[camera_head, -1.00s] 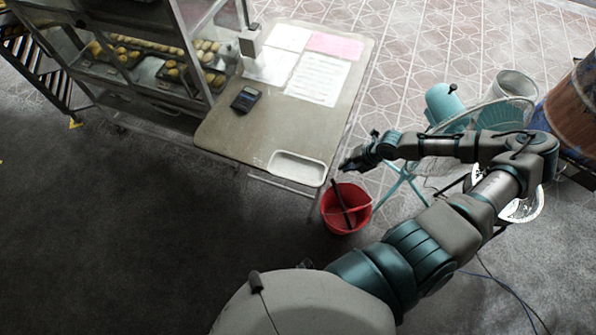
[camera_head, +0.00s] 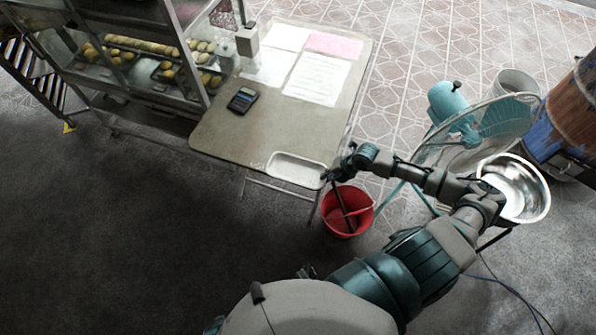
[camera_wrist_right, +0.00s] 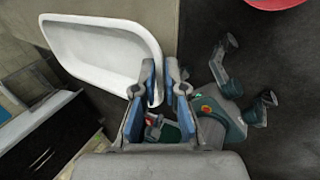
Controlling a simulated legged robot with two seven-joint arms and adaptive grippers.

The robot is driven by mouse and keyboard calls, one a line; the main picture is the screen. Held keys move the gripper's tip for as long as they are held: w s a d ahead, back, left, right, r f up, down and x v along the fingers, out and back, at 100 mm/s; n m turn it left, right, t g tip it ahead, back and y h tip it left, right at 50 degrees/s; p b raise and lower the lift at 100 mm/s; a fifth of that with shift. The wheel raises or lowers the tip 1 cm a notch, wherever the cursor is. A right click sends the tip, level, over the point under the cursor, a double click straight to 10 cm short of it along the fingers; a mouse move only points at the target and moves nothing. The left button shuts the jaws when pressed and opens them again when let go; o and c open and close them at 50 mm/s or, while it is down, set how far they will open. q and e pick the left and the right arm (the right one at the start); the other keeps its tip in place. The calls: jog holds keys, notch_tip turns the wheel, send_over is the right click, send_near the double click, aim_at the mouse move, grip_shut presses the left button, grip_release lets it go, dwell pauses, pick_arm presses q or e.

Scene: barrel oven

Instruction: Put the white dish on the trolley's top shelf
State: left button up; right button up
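The white dish (camera_head: 297,170), an oblong shallow tray, lies on the near right corner of the beige table (camera_head: 235,140). My right gripper (camera_head: 328,175) is at the dish's right end. In the right wrist view, the dish (camera_wrist_right: 90,45) is upper left. The open fingers of my right gripper (camera_wrist_right: 160,75) are on either side of its rim, with a gap between them; contact is unclear. My left gripper is not visible. A dark slatted rack (camera_head: 32,78) stands at the far left; I cannot tell whether it is the trolley.
A red bucket (camera_head: 348,212) stands on the floor below the dish's end. A teal fan (camera_head: 500,118) and metal bowl (camera_head: 525,190) are at right. Papers (camera_head: 317,75) and a calculator (camera_head: 242,100) lie on the table. A glass cabinet (camera_head: 150,75) is behind left. Dark floor is clear at left.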

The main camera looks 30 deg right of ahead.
jog(key=shift+a+f, duration=0.1)
jog(key=shift+a, duration=0.2)
grip_shut()
jog(key=shift+d, duration=0.15)
